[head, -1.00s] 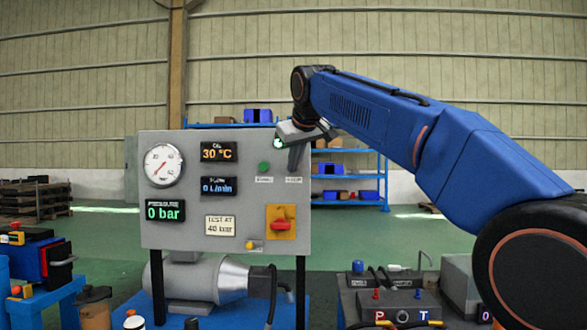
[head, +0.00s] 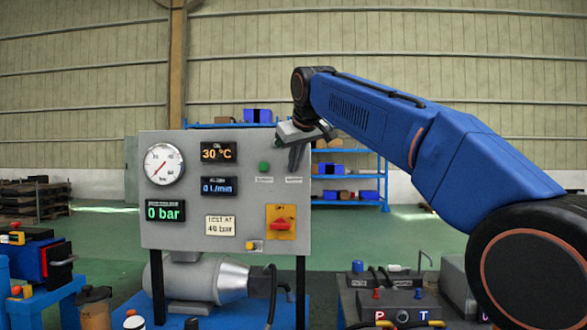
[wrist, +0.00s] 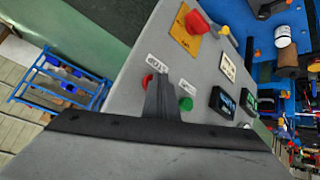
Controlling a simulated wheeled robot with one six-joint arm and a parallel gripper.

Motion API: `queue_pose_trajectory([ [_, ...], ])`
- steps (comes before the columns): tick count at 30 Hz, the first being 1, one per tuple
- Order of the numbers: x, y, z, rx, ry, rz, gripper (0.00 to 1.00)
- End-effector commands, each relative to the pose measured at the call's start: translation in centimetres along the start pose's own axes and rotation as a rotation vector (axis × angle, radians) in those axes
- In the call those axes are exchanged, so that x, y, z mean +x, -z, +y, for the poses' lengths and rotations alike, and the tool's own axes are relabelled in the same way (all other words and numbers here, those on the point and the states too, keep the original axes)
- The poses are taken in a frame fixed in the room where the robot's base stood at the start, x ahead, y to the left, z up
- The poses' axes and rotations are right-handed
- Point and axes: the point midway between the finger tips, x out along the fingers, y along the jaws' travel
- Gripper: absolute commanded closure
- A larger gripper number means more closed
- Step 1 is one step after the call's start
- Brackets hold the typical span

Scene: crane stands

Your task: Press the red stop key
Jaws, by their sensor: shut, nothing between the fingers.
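The red stop key (wrist: 147,80) shows in the wrist view on the grey panel, partly covered by my fingers. In the head view it is hidden behind my gripper. My gripper (wrist: 157,80) is shut and empty, its fingertips right beside the red key in the picture. Whether they touch it, I cannot tell. In the head view my gripper (head: 295,160) points down in front of the panel's upper right. The green key (head: 264,167) sits left of it and also shows in the wrist view (wrist: 186,103).
The grey panel (head: 190,240) carries a gauge (head: 164,165), displays reading 30 °C and 0 bar, and a red rotary switch (head: 282,225) on a yellow plate. A motor (head: 195,278) stands below. A block with hoses (head: 395,302) is at lower right. Blue shelves (head: 350,180) stand behind.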

Motion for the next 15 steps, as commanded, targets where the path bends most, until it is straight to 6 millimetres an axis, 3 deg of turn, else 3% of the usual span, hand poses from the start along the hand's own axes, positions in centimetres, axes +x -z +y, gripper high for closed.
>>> queue_pose_trajectory([
  [15,-1.2,-0.8,-0.8,-0.001,0.000,0.000,1.00],
])
